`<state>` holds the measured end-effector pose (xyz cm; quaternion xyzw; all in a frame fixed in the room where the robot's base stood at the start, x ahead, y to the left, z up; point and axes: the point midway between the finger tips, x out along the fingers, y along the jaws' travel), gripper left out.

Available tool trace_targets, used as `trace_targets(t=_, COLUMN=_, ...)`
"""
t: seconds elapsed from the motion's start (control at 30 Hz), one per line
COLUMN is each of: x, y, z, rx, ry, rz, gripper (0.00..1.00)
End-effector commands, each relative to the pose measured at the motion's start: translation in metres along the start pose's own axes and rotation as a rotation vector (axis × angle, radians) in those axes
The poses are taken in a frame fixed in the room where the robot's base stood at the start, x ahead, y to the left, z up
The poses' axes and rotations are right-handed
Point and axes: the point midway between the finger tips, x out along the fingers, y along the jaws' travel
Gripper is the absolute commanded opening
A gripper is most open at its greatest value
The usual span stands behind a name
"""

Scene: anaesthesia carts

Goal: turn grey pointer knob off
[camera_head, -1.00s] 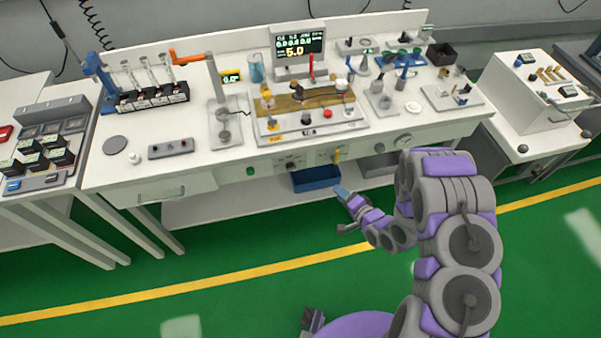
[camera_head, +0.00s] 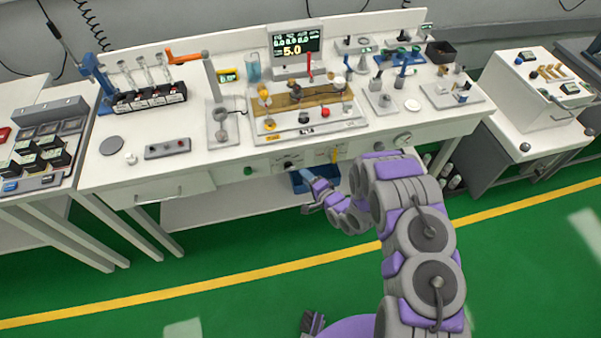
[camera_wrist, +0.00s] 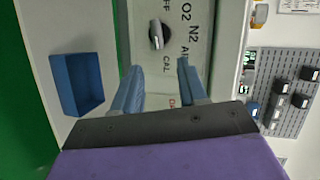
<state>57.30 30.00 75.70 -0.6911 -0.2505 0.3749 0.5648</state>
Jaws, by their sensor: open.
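The grey pointer knob (camera_wrist: 157,34) is on a pale front panel in the wrist view, with a dark base and a lighter pointer bar. In the head view the knob (camera_head: 288,165) is a small dark shape on the bench's front face. My gripper (camera_wrist: 160,66) is open, its two blue fingers apart and empty. The knob lies beyond the fingertips, roughly between their lines, with no contact visible. In the head view my gripper (camera_head: 309,176) is just below and right of the knob.
A blue bin (camera_wrist: 77,84) sits left of the fingers in the wrist view, below the panel. A green button (camera_head: 248,171) and a yellow handle (camera_head: 334,155) flank the knob on the bench front. The green floor before the bench is clear.

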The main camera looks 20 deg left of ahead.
Motion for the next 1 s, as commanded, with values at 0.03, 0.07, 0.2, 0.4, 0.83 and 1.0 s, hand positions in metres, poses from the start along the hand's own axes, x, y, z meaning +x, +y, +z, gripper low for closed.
trace_targets(t=0.03, x=0.012, y=0.002, z=0.004, rx=-0.003, ry=-0.005, rz=0.001, gripper=0.42)
trace_targets(t=0.07, x=0.018, y=0.002, z=0.004, rx=-0.003, ry=-0.004, rz=0.001, gripper=0.42)
trace_targets(t=0.2, x=0.034, y=0.000, z=0.000, rx=0.000, ry=-0.003, rz=-0.004, gripper=0.42)
trace_targets(t=0.4, x=0.041, y=-0.001, z=-0.006, rx=0.008, ry=-0.002, rz=-0.008, gripper=0.42)
trace_targets(t=0.83, x=0.053, y=0.000, z=0.001, rx=0.000, ry=-0.003, rz=-0.001, gripper=0.33)
trace_targets(t=1.0, x=0.051, y=0.000, z=0.000, rx=0.003, ry=-0.007, rz=-0.002, gripper=0.16)
